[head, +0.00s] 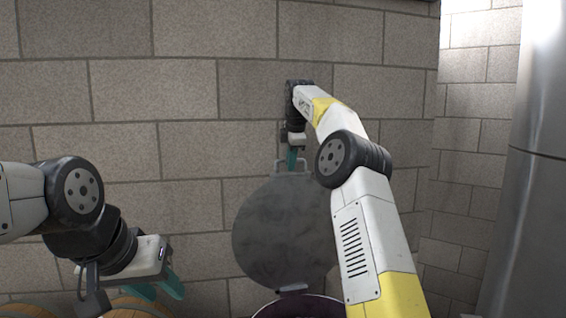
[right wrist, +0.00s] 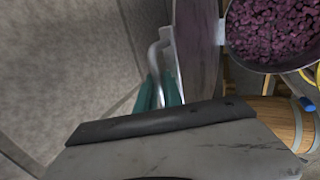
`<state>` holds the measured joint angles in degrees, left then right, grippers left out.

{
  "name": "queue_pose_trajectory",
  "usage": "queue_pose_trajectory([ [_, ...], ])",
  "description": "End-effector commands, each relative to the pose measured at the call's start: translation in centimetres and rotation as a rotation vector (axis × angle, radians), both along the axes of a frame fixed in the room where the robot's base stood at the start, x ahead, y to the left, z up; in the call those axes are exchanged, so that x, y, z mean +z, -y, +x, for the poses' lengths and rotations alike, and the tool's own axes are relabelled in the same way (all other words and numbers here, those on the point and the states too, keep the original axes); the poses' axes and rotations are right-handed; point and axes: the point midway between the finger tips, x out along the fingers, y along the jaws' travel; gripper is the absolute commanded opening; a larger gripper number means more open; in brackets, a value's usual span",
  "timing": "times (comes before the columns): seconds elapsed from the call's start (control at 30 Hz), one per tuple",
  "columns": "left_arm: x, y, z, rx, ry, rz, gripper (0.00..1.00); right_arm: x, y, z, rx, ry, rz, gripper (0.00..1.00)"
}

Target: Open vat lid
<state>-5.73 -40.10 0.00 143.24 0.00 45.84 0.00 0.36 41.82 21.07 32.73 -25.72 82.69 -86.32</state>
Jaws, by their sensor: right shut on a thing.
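The vat lid (head: 285,232) is a round dark grey disc, standing raised and nearly upright against the block wall in the head view. It is hinged at its lower edge to the vat (head: 300,306), whose rim just shows at the bottom. In the right wrist view the vat (right wrist: 272,32) is open and holds purple grapes. My right gripper (head: 292,158) is shut on the lid's handle (head: 279,166) at the lid's top edge. The handle also shows between the teal fingers in the right wrist view (right wrist: 154,58). My left gripper (head: 160,288) is empty, with its teal fingers apart, at the lower left.
Wooden barrels stand at the bottom left (head: 140,306); one also shows in the right wrist view (right wrist: 283,118). The block wall (head: 190,90) is close behind the lid. A tall metal tank (head: 535,200) stands at the right.

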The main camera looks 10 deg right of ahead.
Motion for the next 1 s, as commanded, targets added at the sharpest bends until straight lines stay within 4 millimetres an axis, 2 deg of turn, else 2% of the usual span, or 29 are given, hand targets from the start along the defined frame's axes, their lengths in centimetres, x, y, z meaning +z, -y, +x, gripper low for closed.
queue_pose_trajectory([
  [0.4, 0.0, 0.0, 0.0, 0.000, 0.000, 0.000, 0.36, 0.2, 0.2, 0.0, -0.002, 0.001, -0.004, 0.00],
  [0.43, 0.0, 0.0, 0.0, 0.000, 0.000, 0.000, 0.36, 0.2, 0.2, 0.0, -0.002, 0.001, -0.004, 0.17],
  [0.5, 0.0, 0.0, 0.0, 0.000, 0.000, 0.000, 0.36, 0.2, 0.2, 0.0, -0.001, 0.001, -0.003, 0.30],
  [0.53, 0.0, 0.0, 0.0, 0.000, 0.000, 0.000, 0.36, 0.2, 0.1, 0.0, -0.001, 0.001, -0.003, 0.32],
  [0.83, 0.0, 0.0, 0.0, 0.000, 0.000, 0.000, 0.36, 0.1, 0.0, -0.1, 0.001, -0.002, -0.001, 0.32],
  [1.0, 0.0, 0.0, 0.0, 0.000, 0.000, 0.000, 0.36, 1.5, 0.0, -0.6, 0.000, 0.001, -0.001, 0.32],
])
